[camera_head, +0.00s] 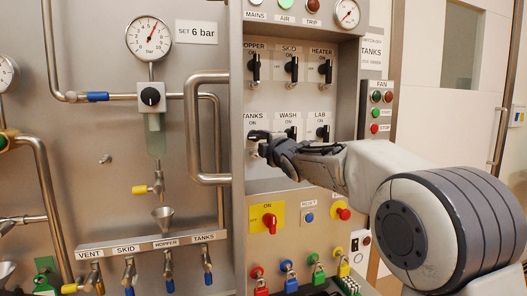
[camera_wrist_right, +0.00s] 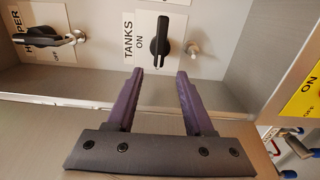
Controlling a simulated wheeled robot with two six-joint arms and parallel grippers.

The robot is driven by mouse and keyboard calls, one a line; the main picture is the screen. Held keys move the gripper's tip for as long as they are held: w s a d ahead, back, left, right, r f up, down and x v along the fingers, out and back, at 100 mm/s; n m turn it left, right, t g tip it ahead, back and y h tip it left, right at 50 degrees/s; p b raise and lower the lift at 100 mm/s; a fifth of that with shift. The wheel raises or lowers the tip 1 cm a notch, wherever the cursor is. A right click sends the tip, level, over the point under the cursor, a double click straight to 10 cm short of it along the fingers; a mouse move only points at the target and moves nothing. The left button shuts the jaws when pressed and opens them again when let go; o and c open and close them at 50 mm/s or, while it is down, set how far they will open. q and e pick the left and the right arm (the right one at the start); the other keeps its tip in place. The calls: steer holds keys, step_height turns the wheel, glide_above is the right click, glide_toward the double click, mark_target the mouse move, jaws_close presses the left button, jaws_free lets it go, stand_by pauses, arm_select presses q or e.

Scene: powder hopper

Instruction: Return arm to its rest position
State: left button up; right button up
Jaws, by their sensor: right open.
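My right arm comes in from the right in the head view. Its gripper (camera_head: 268,149) is at the control panel, just below the TANKS switch (camera_head: 257,135). In the right wrist view the two purple fingers of the gripper (camera_wrist_right: 160,72) are spread apart with nothing between them. The black TANKS knob (camera_wrist_right: 160,34) stands just beyond the fingertips, clear of them. It lies crosswise on the panel, unlike the upright HOPPER knob (camera_head: 254,67). My left gripper is not in view.
A large tubular handle (camera_head: 193,130) stands out left of the panel. Below the gripper are a red rotary switch on yellow (camera_head: 269,222) and several coloured padlocks, including a blue one (camera_head: 290,283). The WASH (camera_head: 291,133) and LAB (camera_head: 323,132) switches sit close by.

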steer(key=shift+s+d, duration=0.15)
steer(key=shift+s, duration=0.3)
steer(key=s+d+f+m+g+h, duration=0.1)
steer(key=s+d+f+m+g, duration=0.15)
steer(key=f, duration=0.45)
steer(key=s+d+f+m+g+h, duration=0.2)
steer(key=s+d+f+m, duration=0.2)
steer(key=f, duration=0.3)
steer(key=s+d+f+m+g+h, duration=0.1)
steer(key=s+d+f+m+g, duration=0.2)
steer(key=f, duration=0.4)
steer(key=s+d+f+m+g+h, duration=0.1)
steer(key=s+d+f+m+g, duration=0.1)
steer(key=s+f+m, duration=0.5)
steer(key=s+d+f+m+g, duration=0.1)
steer(key=s+d+f+g, duration=0.3)
steer(key=s, duration=0.7)
steer(key=s+f+m+g+h, duration=0.1)
steer(key=s+f+m, duration=0.3)
steer(key=s+f, duration=0.45)
steer(key=s+a+r+n+g+y, duration=0.1)
steer(key=s+a+r+n, duration=0.25)
steer(key=s+a, duration=0.35)
steer(key=s+a+r+n+g, duration=0.2)
steer(key=s+a+r+n, duration=0.15)
steer(key=s+a, duration=0.3)
step_height(320, 180, up, 19)
steer(key=p, duration=1.9)
steer(key=shift+w+d, duration=0.2)
steer(key=shift+d, duration=0.15)
